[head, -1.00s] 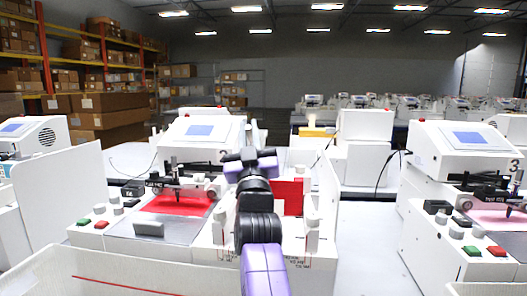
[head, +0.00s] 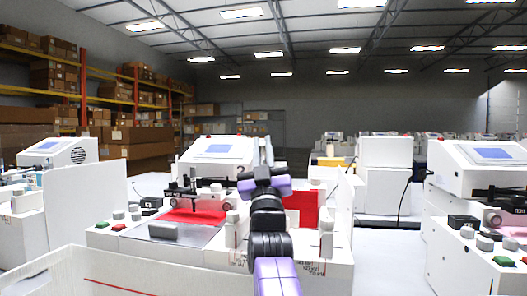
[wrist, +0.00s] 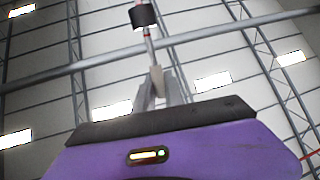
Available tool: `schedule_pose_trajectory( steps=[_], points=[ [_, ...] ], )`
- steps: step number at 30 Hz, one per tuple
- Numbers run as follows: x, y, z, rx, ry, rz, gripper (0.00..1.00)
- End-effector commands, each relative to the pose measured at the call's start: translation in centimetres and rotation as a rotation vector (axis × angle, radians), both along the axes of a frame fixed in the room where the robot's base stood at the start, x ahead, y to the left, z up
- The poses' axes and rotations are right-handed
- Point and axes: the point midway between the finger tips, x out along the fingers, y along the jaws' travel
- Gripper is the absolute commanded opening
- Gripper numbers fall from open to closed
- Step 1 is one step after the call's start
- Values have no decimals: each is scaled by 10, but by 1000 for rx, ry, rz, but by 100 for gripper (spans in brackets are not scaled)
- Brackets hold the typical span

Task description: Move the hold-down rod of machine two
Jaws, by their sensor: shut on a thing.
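Machine two (head: 215,152) is the white plotter in the middle of the head view, with a red sheet (head: 188,216) on its bed and a dark pen carriage (head: 200,194) above it. My gripper (wrist: 158,88) is shut on a thin pale rod (wrist: 150,47) with a black collar (wrist: 142,15), seen against the ceiling in the wrist view. In the head view my gripper (head: 267,152) is at the right side of machine two, seen from behind and small. My wrist hides part of the machine there, and the rod cannot be made out.
A white wall or bin edge (head: 150,272) stands in front. A red panel (head: 303,207) and grey knobs (head: 327,222) are right of my arm. Machine three (head: 490,160) stands at the right, another machine (head: 55,153) at the left. Shelves with boxes (head: 55,80) are behind.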

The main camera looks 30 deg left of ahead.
Motion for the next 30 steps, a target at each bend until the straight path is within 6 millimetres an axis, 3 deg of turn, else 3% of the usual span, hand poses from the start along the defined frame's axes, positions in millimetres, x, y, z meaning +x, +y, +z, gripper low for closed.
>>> schedule_pose_trajectory(
  steps=[6, 7, 10, 23, 30],
  points=[
    [0, 0, 1, 1, 0, -1, 0],
    [0, 0, 1, 1, 0, -1, 16],
    [0, 0, 1, 1, 0, -1, 35],
    [-1, -1, -1, 0, 0, 0, 36],
    [-11, -7, -6, 1, 0, -1, 36]
  ],
)
